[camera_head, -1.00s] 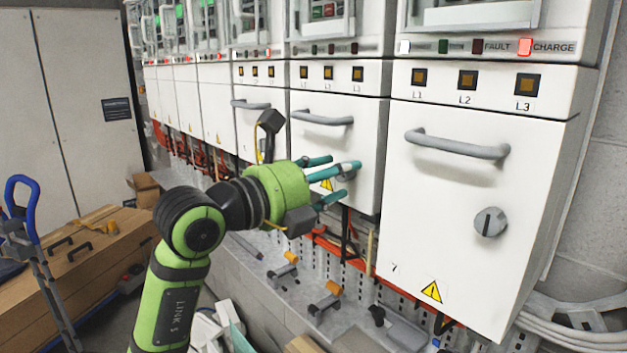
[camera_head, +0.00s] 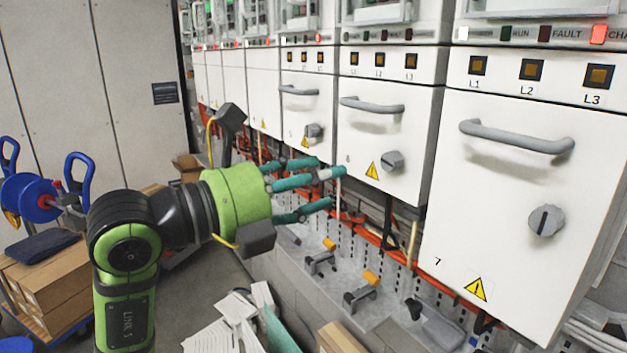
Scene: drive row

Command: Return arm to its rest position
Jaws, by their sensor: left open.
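My left arm is green and black and comes in from the lower left. Its left gripper (camera_head: 318,190) has teal fingers that are spread open, with nothing between them. The gripper points right, in front of the lower edge of the cabinet row, and appears apart from the doors. My right gripper does not show.
White drive cabinets with grey handles (camera_head: 516,136) and rotary knobs (camera_head: 546,220) run along the right. Below are orange cables and a ledge with orange-tipped tools (camera_head: 361,290). Papers (camera_head: 226,322) lie at the bottom. A blue reel (camera_head: 38,198) and cardboard boxes (camera_head: 48,278) stand left.

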